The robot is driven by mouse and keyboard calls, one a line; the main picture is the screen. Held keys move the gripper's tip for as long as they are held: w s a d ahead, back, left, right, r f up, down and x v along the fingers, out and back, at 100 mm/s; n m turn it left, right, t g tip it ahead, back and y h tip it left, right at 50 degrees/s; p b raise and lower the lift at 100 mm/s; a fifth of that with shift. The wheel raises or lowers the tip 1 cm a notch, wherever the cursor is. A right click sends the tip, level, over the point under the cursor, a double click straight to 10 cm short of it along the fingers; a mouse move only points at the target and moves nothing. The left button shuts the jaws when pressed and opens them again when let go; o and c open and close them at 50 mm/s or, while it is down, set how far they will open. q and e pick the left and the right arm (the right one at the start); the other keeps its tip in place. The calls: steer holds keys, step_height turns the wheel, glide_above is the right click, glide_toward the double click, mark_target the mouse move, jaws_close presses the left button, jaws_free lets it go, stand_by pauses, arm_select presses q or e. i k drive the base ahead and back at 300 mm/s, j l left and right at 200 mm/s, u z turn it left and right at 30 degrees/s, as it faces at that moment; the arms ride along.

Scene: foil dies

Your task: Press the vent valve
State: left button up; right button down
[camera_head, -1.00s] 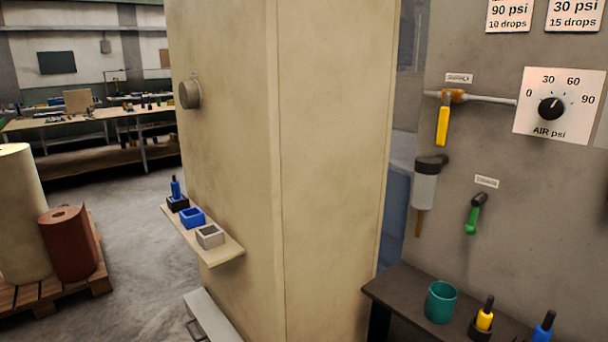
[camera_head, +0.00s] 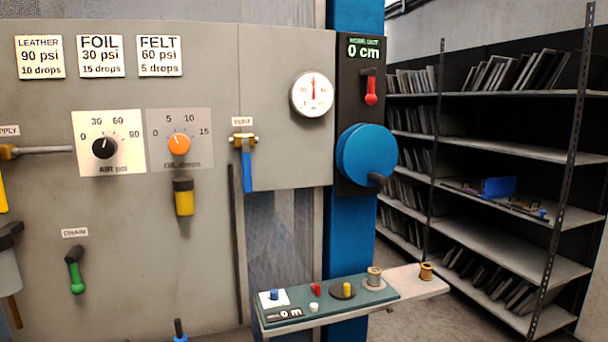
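The vent valve (camera_head: 246,166) is on the grey panel at the middle of the view, under a small label reading VENT. It has a brass body on a short pipe and a blue lever that hangs straight down. A round white gauge (camera_head: 312,94) with a red needle sits to its upper right. Neither of my grippers shows in the view.
The AIR psi dial (camera_head: 105,148), an orange oil dial (camera_head: 179,145) and a green drain lever (camera_head: 76,270) are left of the valve. A blue handwheel (camera_head: 366,154) and red lever (camera_head: 371,87) are to its right. A shelf with a teal board (camera_head: 328,306) juts out below.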

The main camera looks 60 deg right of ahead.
mark_target(246, 156)
steer(key=z, duration=1.45)
steer(key=j+z, duration=0.2)
steer(key=z, duration=0.2)
steer(key=j+z, duration=0.15)
steer(key=z, duration=0.25)
